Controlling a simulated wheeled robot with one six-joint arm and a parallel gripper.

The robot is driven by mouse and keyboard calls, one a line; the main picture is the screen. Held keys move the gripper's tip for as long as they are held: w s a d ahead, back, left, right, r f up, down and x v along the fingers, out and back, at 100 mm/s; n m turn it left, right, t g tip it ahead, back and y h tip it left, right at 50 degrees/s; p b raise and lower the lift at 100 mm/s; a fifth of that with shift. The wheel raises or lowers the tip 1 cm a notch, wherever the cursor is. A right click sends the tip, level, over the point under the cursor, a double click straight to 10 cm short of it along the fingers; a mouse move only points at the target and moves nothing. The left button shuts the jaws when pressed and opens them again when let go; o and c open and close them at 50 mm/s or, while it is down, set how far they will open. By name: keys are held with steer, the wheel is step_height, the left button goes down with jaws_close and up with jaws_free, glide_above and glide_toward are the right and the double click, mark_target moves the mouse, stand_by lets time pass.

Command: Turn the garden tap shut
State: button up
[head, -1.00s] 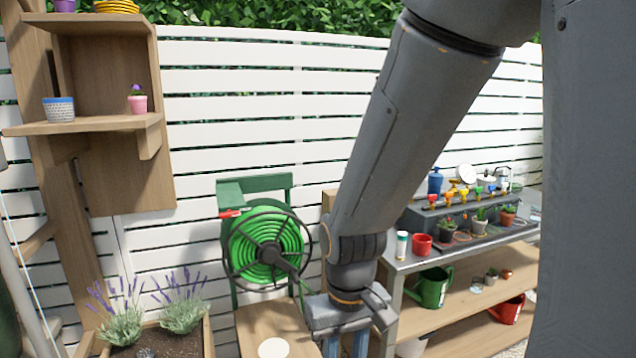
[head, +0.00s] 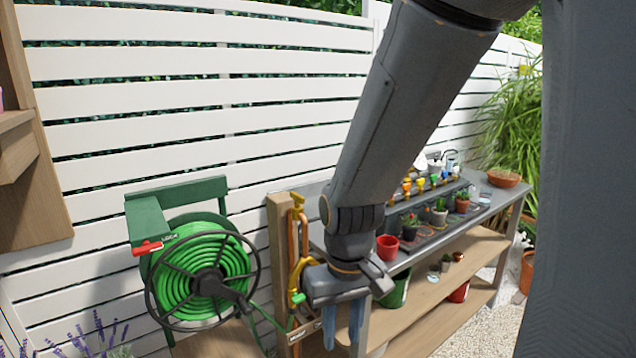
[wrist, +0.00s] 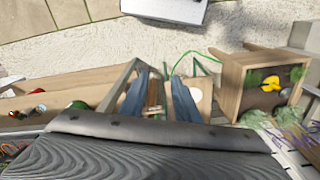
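The garden tap (head: 297,297) shows in the head view as a yellow-brass fitting low on a copper pipe, beside a wooden post (head: 279,240). A second yellow fitting (head: 297,199) sits at the top of the pipe. My gripper (head: 343,340) is just right of the lower fitting, pointing down, with its blue fingers apart and nothing seen between them. Whether my gripper body touches the pipe cannot be told. In the wrist view my gripper (wrist: 160,75) is also open; a brown wooden piece shows between the fingers, but the tap cannot be made out.
A green hose reel (head: 205,280) stands left of the post. A potting bench (head: 455,265) with a red pot (head: 387,247) and several small plants is behind and right of my arm. Gravel (head: 505,325) lies at the lower right. A planter box (wrist: 228,95) shows in the wrist view.

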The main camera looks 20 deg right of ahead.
mark_target(297, 194)
steer(key=w+d+r+n+t+p, duration=0.1)
steer(key=w+r+p, duration=0.2)
steer(key=w+r, duration=0.55)
steer(key=w+r+n+t+y+p, duration=0.15)
steer(key=w+r, duration=0.45)
steer(key=w, duration=0.6)
steer(key=w+d+r+n+t+h+p, duration=0.1)
steer(key=w+r+p, duration=0.3)
steer(key=w+r, duration=0.45)
steer(key=shift+t+y, duration=0.25)
steer(key=shift+y, duration=0.1)
steer(key=shift+w+p+x, duration=0.2)
steer(key=shift+p+x, duration=0.1)
steer(key=shift+x, duration=1.25)
steer(key=shift+w+p+x, duration=0.15)
steer(key=shift+p+x, duration=0.1)
steer(key=shift+x, duration=1.3)
steer(key=shift+w+p+x, duration=0.2)
steer(key=shift+p+x, duration=0.1)
steer(key=shift+x, duration=1.2)
steer(key=shift+d+r, duration=0.15)
steer(key=shift+r, duration=0.05)
jaws_close()
